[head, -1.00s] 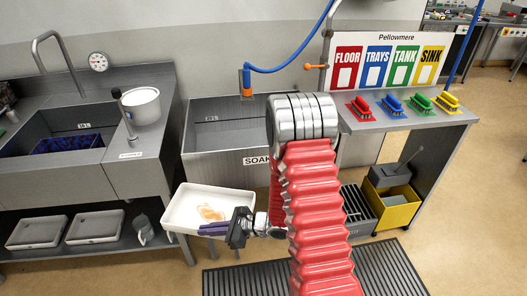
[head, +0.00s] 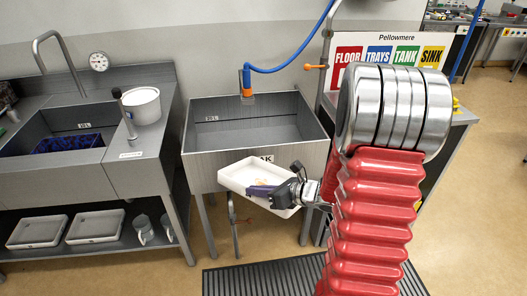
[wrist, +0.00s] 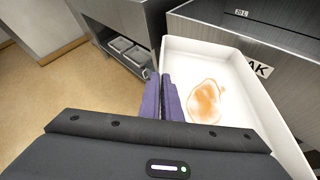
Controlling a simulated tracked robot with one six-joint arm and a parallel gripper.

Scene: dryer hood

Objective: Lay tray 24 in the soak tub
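A white rectangular tray (head: 237,174) with an orange-brown stain inside is held in front of the soak tub (head: 200,165), below the tub's front rim. No number is readable on it. My gripper (head: 259,190) has its purple fingers closed on the tray's near wall. In the wrist view the fingers (wrist: 163,98) pinch the side wall of the tray (wrist: 222,70), and the stain shows inside. The soak tub is a grey metal basin, open at the top, and looks empty inside. The tray hides part of its front label.
A blue hose with an orange fitting (head: 246,82) hangs over the tub's back. A sink bench (head: 130,175) with a white pot (head: 141,104) stands left, trays on its lower shelf. A brush shelf stands right, largely behind my arm. A drain grate (head: 265,280) lies below.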

